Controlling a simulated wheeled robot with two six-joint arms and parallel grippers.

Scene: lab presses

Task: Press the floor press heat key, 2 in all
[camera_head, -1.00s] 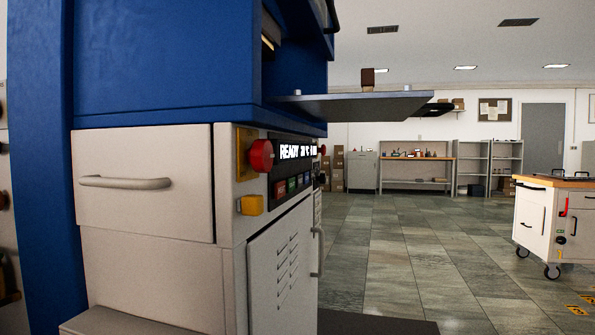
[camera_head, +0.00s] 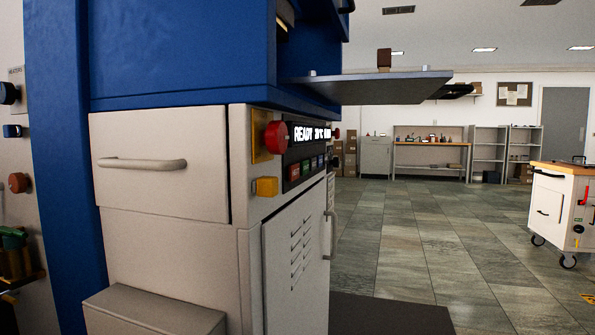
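The floor press (camera_head: 165,60) stands close at the left, with a blue upper frame and a light grey cabinet (camera_head: 160,240) below. Its control panel is seen at a steep angle. The display (camera_head: 312,133) reads READY with further text too small to be sure of. Below it is a row of small coloured keys (camera_head: 305,167), including red, green and blue ones; their labels are unreadable, so I cannot tell which is the heat key. A red round button (camera_head: 276,136) and a yellow block (camera_head: 265,187) sit left of the panel. Neither gripper is in view.
A grey shelf plate (camera_head: 385,84) juts right from the press with a small brown block on it. A low grey box (camera_head: 155,312) stands at its base. A wheeled cart (camera_head: 555,210) is at the right. The tiled floor (camera_head: 430,220) between is open.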

